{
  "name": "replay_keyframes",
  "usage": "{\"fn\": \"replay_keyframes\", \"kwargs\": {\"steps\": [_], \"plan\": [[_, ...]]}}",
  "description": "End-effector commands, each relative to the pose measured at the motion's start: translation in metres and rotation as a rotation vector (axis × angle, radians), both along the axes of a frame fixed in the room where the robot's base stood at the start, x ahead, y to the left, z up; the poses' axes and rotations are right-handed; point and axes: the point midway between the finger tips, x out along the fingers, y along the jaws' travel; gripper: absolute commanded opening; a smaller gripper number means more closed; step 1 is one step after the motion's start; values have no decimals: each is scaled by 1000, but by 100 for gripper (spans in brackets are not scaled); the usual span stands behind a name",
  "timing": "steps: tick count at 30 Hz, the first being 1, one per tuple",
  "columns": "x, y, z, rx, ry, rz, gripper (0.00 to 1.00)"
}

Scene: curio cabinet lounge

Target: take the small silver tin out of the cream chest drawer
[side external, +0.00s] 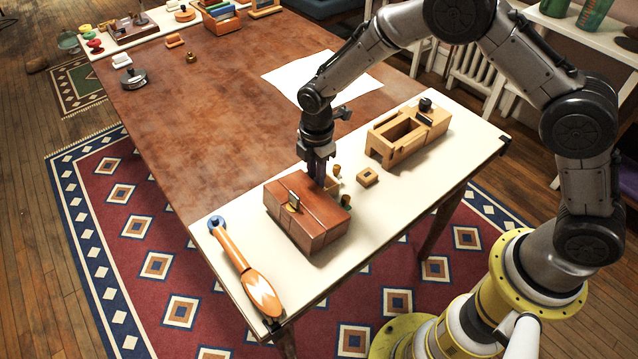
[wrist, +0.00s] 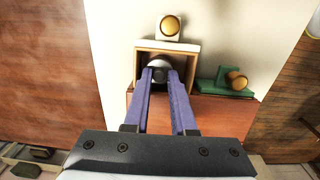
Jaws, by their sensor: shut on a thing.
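The red-brown chest (side external: 308,215) stands on the cream runner of the table. Its open drawer (wrist: 196,65) has wooden walls and a cream front with a gold knob (wrist: 168,27). The small silver tin (wrist: 158,61) shows inside the drawer outline in the wrist view, between my fingertips; the fingers hide part of it. My gripper (wrist: 160,76) points down behind the chest and is shut on the tin. It also shows in the side view (side external: 319,178), where the tin is hidden. I cannot tell whether the tin is lifted off the drawer floor.
A green drawer front with a gold knob (wrist: 236,80) sticks out right of the open drawer. A wooden box with a black knob (side external: 408,132) and a small wooden block (side external: 367,176) stand nearby. An orange paddle (side external: 245,265) lies left of the chest.

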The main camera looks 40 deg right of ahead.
Motion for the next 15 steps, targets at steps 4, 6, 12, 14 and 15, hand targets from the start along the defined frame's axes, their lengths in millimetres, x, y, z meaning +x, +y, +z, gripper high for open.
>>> {"fn": "replay_keyframes", "kwargs": {"steps": [4,6,12,14,15], "plan": [[-10,-1,-19,-7,28,-1,0],[-10,-1,-19,-7,28,-1,0],[-10,-1,-16,-6,28,-1,0],[-10,-1,-12,-6,27,-1,0],[-10,-1,-10,-6,28,-1,0]]}}
